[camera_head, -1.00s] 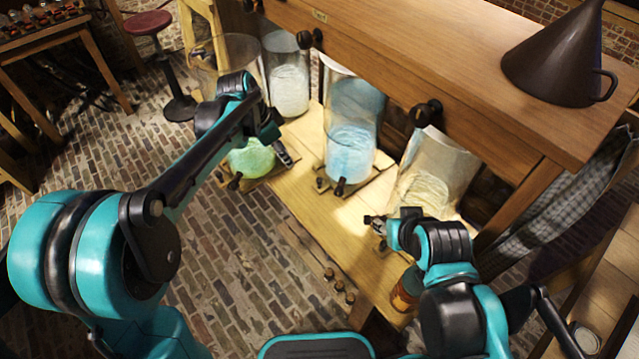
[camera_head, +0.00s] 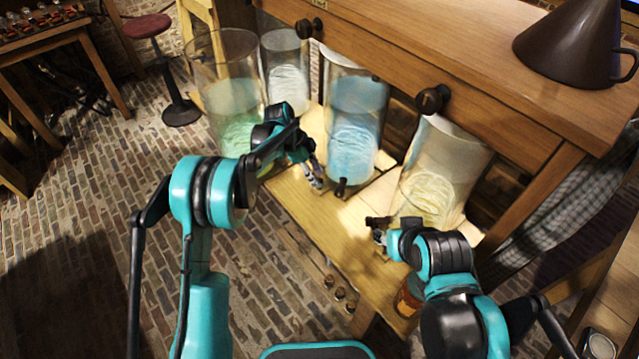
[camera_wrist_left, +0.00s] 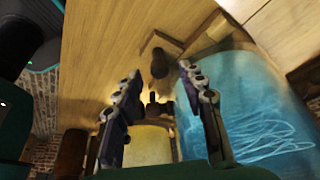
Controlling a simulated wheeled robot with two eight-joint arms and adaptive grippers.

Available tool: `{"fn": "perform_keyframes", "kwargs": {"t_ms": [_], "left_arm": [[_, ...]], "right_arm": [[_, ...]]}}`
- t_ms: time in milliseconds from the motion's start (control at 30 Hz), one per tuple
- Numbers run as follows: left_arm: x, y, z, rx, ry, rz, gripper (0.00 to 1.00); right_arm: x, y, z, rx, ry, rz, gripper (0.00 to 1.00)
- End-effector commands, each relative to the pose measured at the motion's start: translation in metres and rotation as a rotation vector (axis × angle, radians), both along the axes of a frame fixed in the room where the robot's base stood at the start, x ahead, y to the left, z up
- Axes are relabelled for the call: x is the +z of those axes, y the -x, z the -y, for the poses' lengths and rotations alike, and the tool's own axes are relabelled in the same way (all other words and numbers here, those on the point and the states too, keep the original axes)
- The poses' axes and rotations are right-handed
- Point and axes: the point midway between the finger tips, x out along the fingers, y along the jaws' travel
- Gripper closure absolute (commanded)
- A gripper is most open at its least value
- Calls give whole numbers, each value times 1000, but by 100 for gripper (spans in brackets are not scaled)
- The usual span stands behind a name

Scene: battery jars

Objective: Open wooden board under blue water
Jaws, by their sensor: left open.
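The jar of blue water (camera_head: 355,120) stands in the middle of the low shelf in the head view. It also shows on the right of the left wrist view (camera_wrist_left: 260,110). The wooden board (camera_head: 372,172) lies under it, with a dark knob (camera_head: 340,187) at its front. My left gripper (camera_head: 315,180) is open and empty, just left of that knob. In the left wrist view, a dark knob (camera_wrist_left: 159,62) shows beyond the gap between its fingers, apart from them. My right gripper (camera_head: 377,228) is in front of the yellow jar; its opening is unclear.
The green jar (camera_head: 232,95) stands behind my left arm, a whitish jar (camera_head: 286,75) farther back, and the yellow jar (camera_head: 437,170) to the right. A wooden table (camera_head: 440,50) with dark drawer knobs overhangs the jars. A dark funnel (camera_head: 570,50) stands on it.

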Motion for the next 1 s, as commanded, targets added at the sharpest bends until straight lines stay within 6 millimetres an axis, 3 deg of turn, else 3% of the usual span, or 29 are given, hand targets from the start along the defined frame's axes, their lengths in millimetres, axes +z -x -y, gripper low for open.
{"fn": "perform_keyframes", "kwargs": {"t_ms": [33,200,467,600,633,1000], "left_arm": [[-12,1,4,-1,0,0,60],[-29,2,11,0,0,0,60],[-29,2,12,1,0,0,60],[-29,2,12,1,0,0,97],[-29,2,12,1,0,0,100],[-29,-5,12,2,-1,-1,100]], "right_arm": [[-7,0,0,0,0,0,60],[-14,0,0,0,0,0,60],[-14,0,0,0,0,0,60],[-14,0,0,0,0,0,60],[-14,0,0,0,0,0,60],[-12,0,0,0,0,0,60]]}}
